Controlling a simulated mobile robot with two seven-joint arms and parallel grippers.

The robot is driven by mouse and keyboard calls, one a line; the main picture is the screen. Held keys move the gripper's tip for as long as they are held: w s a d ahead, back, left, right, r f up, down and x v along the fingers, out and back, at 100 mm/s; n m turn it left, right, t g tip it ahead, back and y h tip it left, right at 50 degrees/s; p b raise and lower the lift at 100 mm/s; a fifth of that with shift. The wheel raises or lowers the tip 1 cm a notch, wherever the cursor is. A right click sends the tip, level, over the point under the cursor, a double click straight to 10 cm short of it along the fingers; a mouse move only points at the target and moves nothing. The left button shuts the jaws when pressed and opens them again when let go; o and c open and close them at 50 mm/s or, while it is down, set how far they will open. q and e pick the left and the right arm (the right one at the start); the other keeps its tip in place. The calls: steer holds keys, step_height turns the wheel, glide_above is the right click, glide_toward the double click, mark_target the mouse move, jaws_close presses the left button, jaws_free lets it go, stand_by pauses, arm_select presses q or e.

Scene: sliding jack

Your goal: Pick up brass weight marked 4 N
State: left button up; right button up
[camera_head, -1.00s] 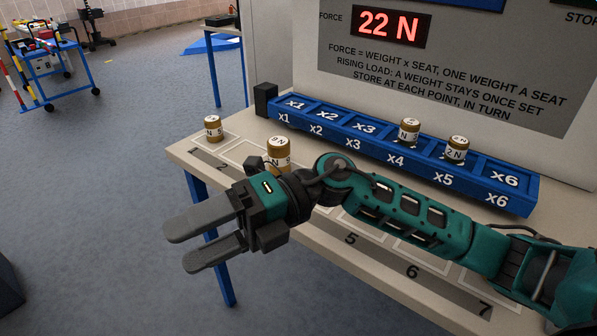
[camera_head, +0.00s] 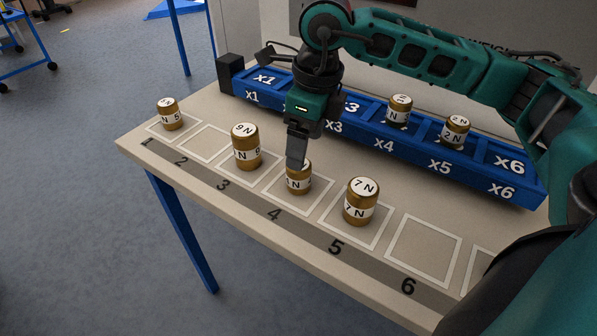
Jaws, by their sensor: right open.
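Several brass weights with white bands stand on a pale bench and in a blue rack. A small brass weight (camera_head: 298,183) stands upright in square 4. Its number is partly hidden by my right gripper, so I cannot read it as 4. My right gripper (camera_head: 297,164) points down at this weight, with its fingers at the weight's top. The fingers line up in this view, so the gap between them does not show; the gripper is open. I cannot tell whether it touches the weight. My left gripper is not in view.
A 9 N weight (camera_head: 246,150) stands at square 3 and a 7 N weight (camera_head: 361,204) at square 5, close on both sides. A small weight (camera_head: 170,116) is in square 1. The blue rack (camera_head: 413,152) holds a 2 N weight (camera_head: 455,131) and another weight (camera_head: 399,109). Squares 2 and 6 are empty.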

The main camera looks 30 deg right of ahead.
mark_target(299, 176)
steer(key=f, duration=0.3)
steer(key=w+f, duration=0.1)
steer(key=f, duration=0.5)
steer(key=shift+w+a, duration=0.25)
steer(key=shift+a, duration=0.05)
steer(key=shift+c, duration=0.3)
steer(key=shift+r, duration=0.1)
steer(key=c, duration=1.3)
steer(key=shift+c, duration=0.3)
steer(key=shift+r, duration=0.15)
